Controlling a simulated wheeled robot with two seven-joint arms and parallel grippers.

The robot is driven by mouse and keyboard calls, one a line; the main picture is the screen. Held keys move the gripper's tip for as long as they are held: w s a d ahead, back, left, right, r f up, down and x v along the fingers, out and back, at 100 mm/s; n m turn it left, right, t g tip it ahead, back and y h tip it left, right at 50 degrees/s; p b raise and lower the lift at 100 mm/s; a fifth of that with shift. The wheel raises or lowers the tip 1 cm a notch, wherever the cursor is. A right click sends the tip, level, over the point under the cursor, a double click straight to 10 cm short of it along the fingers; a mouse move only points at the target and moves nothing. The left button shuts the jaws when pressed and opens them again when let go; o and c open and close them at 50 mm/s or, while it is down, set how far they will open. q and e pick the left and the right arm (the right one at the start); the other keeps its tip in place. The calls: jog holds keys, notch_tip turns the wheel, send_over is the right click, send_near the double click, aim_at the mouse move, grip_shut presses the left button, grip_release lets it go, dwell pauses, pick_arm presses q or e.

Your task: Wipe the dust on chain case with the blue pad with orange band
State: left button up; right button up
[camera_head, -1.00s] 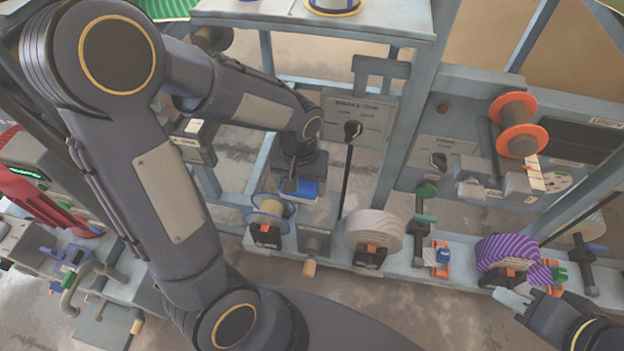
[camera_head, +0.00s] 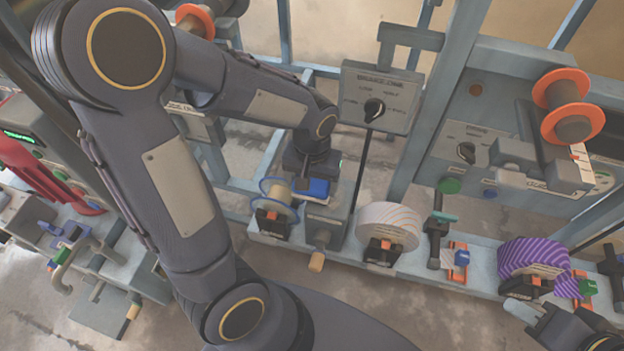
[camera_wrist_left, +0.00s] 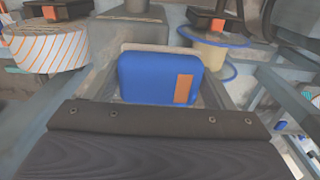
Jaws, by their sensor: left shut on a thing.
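The blue pad (camera_head: 314,190) with its orange band sits in my left gripper (camera_head: 308,180), which is shut on it. In the left wrist view the pad (camera_wrist_left: 145,78) is upright between the fingers, with the orange band at its right and a pale edge along its far side. The grey box that seems to be the chain case (camera_head: 328,226) lies just below the pad; it also shows in the left wrist view (camera_wrist_left: 128,38). I cannot tell whether they touch. No dust is clearly visible. My right gripper (camera_head: 518,310) is at the lower right, apart from the case, its jaws unclear.
A blue-rimmed spool (camera_head: 276,201) stands close left of the case. An orange-striped white roll (camera_head: 388,222) and a purple roll (camera_head: 535,257) stand to its right on the rail. A knob panel (camera_head: 380,97) hangs behind on the frame.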

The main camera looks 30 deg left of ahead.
pick_arm(q)
jog(key=shift+f+b, duration=0.85)
jog(key=shift+f, duration=0.15)
dwell(0.6)
jog(key=shift+d, duration=0.15)
